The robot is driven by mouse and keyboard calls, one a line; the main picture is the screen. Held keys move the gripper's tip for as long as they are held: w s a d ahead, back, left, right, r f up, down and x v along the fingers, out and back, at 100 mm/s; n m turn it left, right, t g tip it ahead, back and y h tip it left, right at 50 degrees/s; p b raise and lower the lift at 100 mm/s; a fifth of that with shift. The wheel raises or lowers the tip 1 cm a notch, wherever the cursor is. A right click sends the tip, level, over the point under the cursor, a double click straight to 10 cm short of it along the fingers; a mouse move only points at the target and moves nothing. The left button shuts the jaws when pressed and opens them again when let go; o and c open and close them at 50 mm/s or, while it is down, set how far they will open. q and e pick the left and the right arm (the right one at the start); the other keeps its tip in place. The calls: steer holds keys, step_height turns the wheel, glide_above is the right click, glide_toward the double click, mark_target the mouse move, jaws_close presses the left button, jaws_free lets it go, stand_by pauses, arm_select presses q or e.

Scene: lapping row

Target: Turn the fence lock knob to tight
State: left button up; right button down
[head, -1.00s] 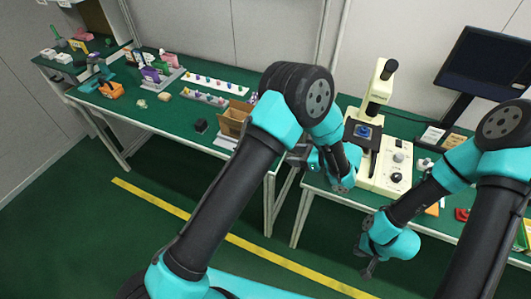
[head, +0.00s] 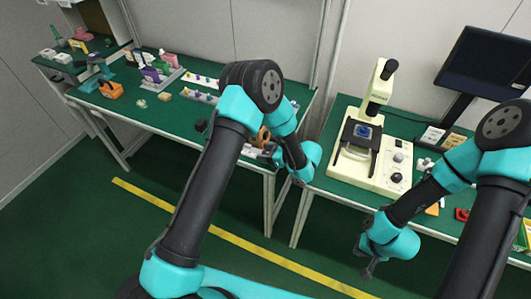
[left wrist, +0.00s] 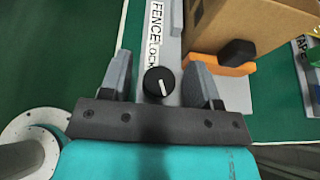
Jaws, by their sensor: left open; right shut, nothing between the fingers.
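The fence lock knob (left wrist: 159,82) is a round black knob with a white pointer line, on a grey plate below a "FENCE LOCK" label (left wrist: 154,30). Its pointer runs near-vertical in the left wrist view; no tight mark is readable. My left gripper (left wrist: 160,66) is open, with one finger on each side of the knob and visible gaps. I cannot tell its height above the knob. In the head view my left gripper (head: 273,153) is at the right end of the left bench, and the knob cannot be made out. My right gripper (head: 369,268) is shut and empty, low in front of the right bench.
A cardboard box (left wrist: 245,28) and an orange part (left wrist: 203,62) with a black knob stand close to the right finger. A cream microscope (head: 372,160) stands on the right bench, beside my left wrist. Small items stand further left on the green bench.

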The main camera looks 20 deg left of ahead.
arm_select(q)
steer(key=c, duration=0.9)
steer(key=shift+m+t, duration=0.5)
steer(key=m+t+h, duration=0.2)
steer(key=m+t, duration=0.1)
steer(key=shift+a+m+t, duration=0.1)
steer(key=shift+m+t, duration=0.2)
steer(key=shift+t, duration=0.1)
steer(key=shift+m+t+h, duration=1.8)
steer(key=shift+m+t, duration=0.2)
steer(key=shift+m, duration=0.2)
